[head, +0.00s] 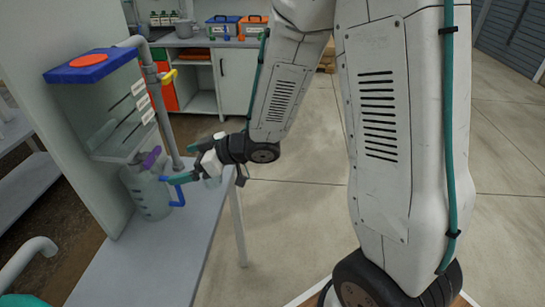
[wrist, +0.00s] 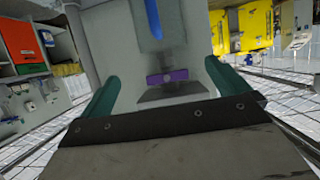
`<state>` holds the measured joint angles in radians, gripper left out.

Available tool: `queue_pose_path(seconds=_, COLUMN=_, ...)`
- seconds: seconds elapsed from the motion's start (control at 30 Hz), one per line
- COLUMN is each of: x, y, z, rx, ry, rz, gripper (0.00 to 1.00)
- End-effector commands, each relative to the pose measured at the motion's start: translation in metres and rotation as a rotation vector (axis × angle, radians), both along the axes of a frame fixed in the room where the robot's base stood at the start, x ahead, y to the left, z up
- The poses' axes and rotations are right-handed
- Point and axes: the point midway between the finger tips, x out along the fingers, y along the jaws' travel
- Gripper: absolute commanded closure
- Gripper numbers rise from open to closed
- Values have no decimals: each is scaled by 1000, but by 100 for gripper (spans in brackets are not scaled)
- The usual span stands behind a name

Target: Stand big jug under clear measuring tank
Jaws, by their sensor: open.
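The big jug (head: 146,196), translucent grey-green with a blue handle (head: 179,191), stands upright on the grey bench in the head view. It is below the clear measuring tank (head: 115,115), which has a blue lid (head: 90,65) with an orange cap. A purple tap (head: 151,157) shows over the jug's top; its exact line-up with the mouth is hard to tell. My gripper (head: 178,179) is open beside the jug's handle side. In the wrist view, my gripper's teal fingers (wrist: 162,72) are apart, with a purple part (wrist: 167,76) and a blue bar (wrist: 153,20) showing beyond and between them.
A grey pipe (head: 157,95) with a yellow handle runs down beside the tank. The grey bench (head: 150,258) is bare towards the front. A curved pale pipe (head: 30,258) rises at the lower left. A cabinet with boxes (head: 222,25) stands behind. The floor to the right is clear.

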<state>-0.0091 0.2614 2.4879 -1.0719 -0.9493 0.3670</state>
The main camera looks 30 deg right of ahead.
Motion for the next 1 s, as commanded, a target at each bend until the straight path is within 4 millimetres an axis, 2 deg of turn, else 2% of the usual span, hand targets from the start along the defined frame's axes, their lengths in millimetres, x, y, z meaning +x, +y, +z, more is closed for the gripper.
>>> queue_pose_path(seconds=0.07, x=5, y=-8, z=6, rx=-40, ry=-9, rz=-43, gripper=0)
queue_pose_path(seconds=0.17, x=15, y=-35, z=22, rx=-147, ry=-16, rz=-165, gripper=0)
queue_pose_path(seconds=0.27, x=17, y=-77, z=46, rx=-285, ry=11, rz=-352, gripper=0)
queue_pose_path(seconds=0.37, x=-1, y=-122, z=71, rx=-399, ry=87, rz=-546, gripper=0)
queue_pose_path(seconds=0.47, x=-37, y=-158, z=92, rx=-474, ry=210, rz=-707, gripper=0)
queue_pose_path(seconds=0.5, x=-56, y=-169, z=98, rx=-493, ry=268, rz=-764, gripper=0)
queue_pose_path(seconds=0.57, x=-88, y=-180, z=107, rx=-511, ry=371, rz=-831, gripper=0)
queue_pose_path(seconds=0.6, x=-111, y=-184, z=112, rx=-516, ry=443, rz=-863, gripper=0)
queue_pose_path(seconds=0.67, x=-147, y=-185, z=118, rx=-515, ry=553, rz=-894, gripper=0)
queue_pose_path(seconds=0.7, x=-170, y=-183, z=121, rx=-509, ry=626, rz=-902, gripper=0)
queue_pose_path(seconds=0.8, x=-221, y=-172, z=128, rx=-494, ry=784, rz=-889, gripper=0)
queue_pose_path(seconds=0.9, x=-258, y=-161, z=133, rx=-478, ry=895, rz=-857, gripper=0)
queue_pose_path(seconds=1.0, x=-279, y=-154, z=135, rx=-470, ry=958, rz=-828, gripper=0)
